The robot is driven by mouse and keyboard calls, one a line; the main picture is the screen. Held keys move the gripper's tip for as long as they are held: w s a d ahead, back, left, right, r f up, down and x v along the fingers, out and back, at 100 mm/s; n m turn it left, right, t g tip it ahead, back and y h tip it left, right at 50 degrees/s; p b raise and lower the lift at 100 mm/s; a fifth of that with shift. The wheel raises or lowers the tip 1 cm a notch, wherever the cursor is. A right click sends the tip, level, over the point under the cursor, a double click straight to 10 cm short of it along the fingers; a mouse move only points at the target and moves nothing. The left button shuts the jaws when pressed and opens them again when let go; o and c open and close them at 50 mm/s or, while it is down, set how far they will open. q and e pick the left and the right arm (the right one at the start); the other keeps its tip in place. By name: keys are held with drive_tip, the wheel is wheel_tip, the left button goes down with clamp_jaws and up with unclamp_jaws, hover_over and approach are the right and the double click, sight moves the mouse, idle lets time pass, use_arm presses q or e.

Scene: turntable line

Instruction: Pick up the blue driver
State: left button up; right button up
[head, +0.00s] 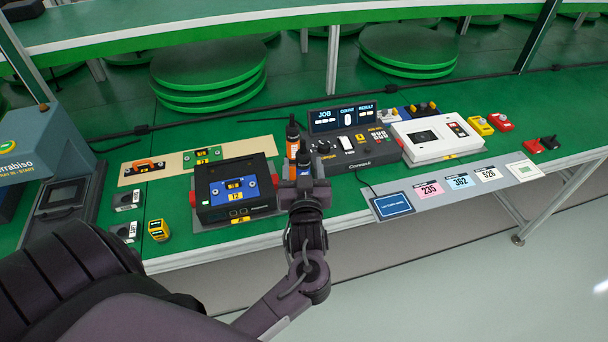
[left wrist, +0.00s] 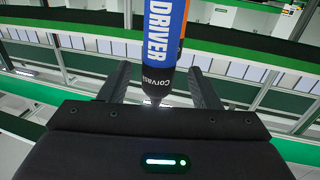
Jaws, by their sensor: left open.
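The blue driver (left wrist: 158,40), with a blue body, white "DRIVER" lettering, an orange side and a dark tapered end, shows in the left wrist view. My left gripper (left wrist: 158,72) is open, with one finger on each side of the driver's tapered end; whether they touch it I cannot tell. In the head view the driver (head: 304,169) stands just beyond my left gripper (head: 303,186), which hides its lower part. A second driver, orange and black (head: 292,136), stands upright behind it. My right gripper is not in view.
Left of the gripper is a black fixture box (head: 205,208) with a blue part on it. To the right are a dark control console (head: 355,152) and a white tester (head: 437,136). The green bench top (head: 345,195) has little free room here.

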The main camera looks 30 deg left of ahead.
use_arm(q)
drive_tip(key=x, duration=0.2)
drive_tip(key=p+x, duration=0.1)
drive_tip(key=x, duration=0.1)
drive_tip(key=shift+w+f, duration=0.25)
clamp_jaws()
drive_tip(key=shift+r, duration=0.1)
